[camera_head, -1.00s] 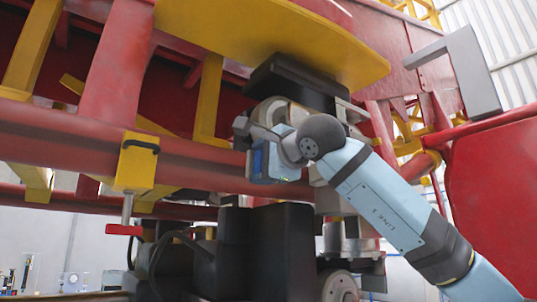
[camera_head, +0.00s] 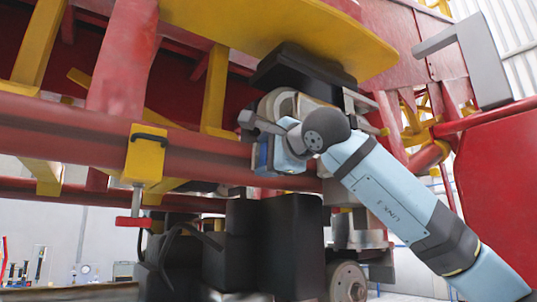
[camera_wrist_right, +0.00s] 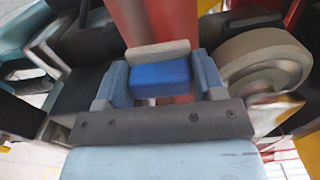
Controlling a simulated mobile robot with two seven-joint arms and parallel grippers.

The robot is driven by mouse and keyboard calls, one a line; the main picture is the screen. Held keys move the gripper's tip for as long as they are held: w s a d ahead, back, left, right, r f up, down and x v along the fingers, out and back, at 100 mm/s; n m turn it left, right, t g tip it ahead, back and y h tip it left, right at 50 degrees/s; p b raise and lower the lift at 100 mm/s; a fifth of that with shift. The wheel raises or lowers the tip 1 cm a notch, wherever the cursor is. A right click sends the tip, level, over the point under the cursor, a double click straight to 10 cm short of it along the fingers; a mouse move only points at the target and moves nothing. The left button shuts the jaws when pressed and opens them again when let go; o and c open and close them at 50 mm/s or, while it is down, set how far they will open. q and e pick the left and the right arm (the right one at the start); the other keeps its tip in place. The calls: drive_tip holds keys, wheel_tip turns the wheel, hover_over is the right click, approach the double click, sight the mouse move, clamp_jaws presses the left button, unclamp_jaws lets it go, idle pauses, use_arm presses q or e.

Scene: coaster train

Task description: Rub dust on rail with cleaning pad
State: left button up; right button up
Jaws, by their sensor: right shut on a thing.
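In the right wrist view, my right gripper (camera_wrist_right: 160,85) is shut on the cleaning pad (camera_wrist_right: 160,75), a blue block with a grey layer on its far side. The grey side faces the red rail (camera_wrist_right: 150,20); I cannot tell whether it touches. In the head view, the red rail (camera_head: 70,133) runs across from the left and passes behind my right gripper (camera_head: 264,155), beside a wheel. The pad is mostly hidden there by the gripper and wrist. No dust can be made out on the rail. My left gripper is not in view.
A yellow clamp (camera_head: 144,155) with a black handle sits on the rail to the left. Wheels of the train bogie (camera_wrist_right: 265,60) stand close to the right of the gripper. A yellow plate (camera_head: 290,35) hangs above, and dark blocks (camera_head: 290,235) stand below.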

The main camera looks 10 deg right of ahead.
drive_tip(key=shift+w+a, duration=0.2)
drive_tip(key=shift+w, duration=0.35)
drive_tip(key=shift+w+d, duration=1.35)
drive_tip(key=shift+d, duration=1.75)
drive_tip(key=shift+s+a+f+b, duration=0.15)
drive_tip(key=shift+s+a, duration=0.25)
drive_tip(key=shift+a, duration=0.5)
drive_tip(key=shift+s+a+r+b, duration=0.1)
drive_tip(key=shift+s+a+b, duration=0.25)
drive_tip(key=shift+a, duration=0.55)
drive_tip(key=shift+s+a+f+b, duration=0.1)
drive_tip(key=shift+s+a, duration=0.35)
drive_tip(key=shift+a, duration=0.45)
drive_tip(key=shift+s+a, duration=0.2)
drive_tip(key=shift+a, duration=0.35)
drive_tip(key=shift+d, duration=0.15)
